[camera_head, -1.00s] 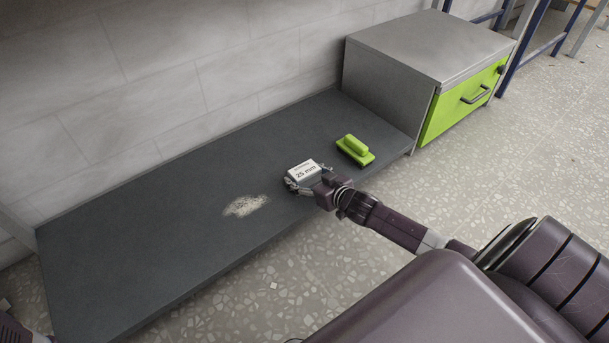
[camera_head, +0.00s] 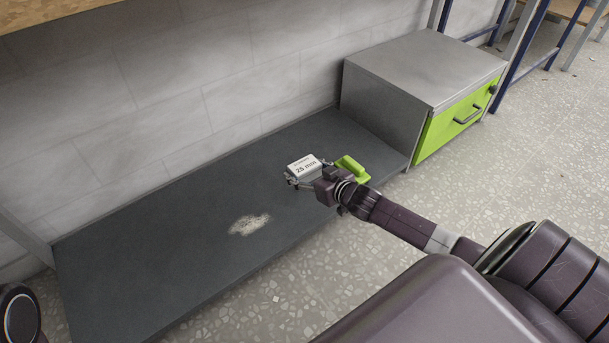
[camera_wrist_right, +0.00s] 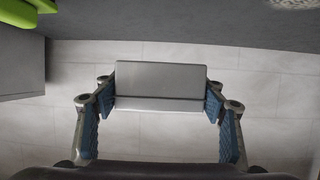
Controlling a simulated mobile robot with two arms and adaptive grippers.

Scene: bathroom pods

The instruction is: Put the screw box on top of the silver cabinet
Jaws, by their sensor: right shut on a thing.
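The screw box (camera_head: 304,166) is a small white and grey box with a "25 mm" label on top. My right gripper (camera_head: 308,178) is shut on it and holds it over the dark shelf, left of the silver cabinet. In the right wrist view the box (camera_wrist_right: 161,82) sits between the two blue-padded fingers (camera_wrist_right: 161,98). The silver cabinet (camera_head: 425,65) has a bare grey top and a green drawer front with a dark handle; it stands at the right end of the shelf. Of my left arm only a dark part shows at the lower left edge; its gripper is out of view.
A green brush-like block (camera_head: 351,168) lies on the dark shelf (camera_head: 150,235), just right of the box and partly behind my gripper. A pale patch of debris (camera_head: 249,225) lies on the shelf. A tiled wall (camera_head: 170,100) runs behind. Blue posts (camera_head: 512,62) stand beyond the cabinet.

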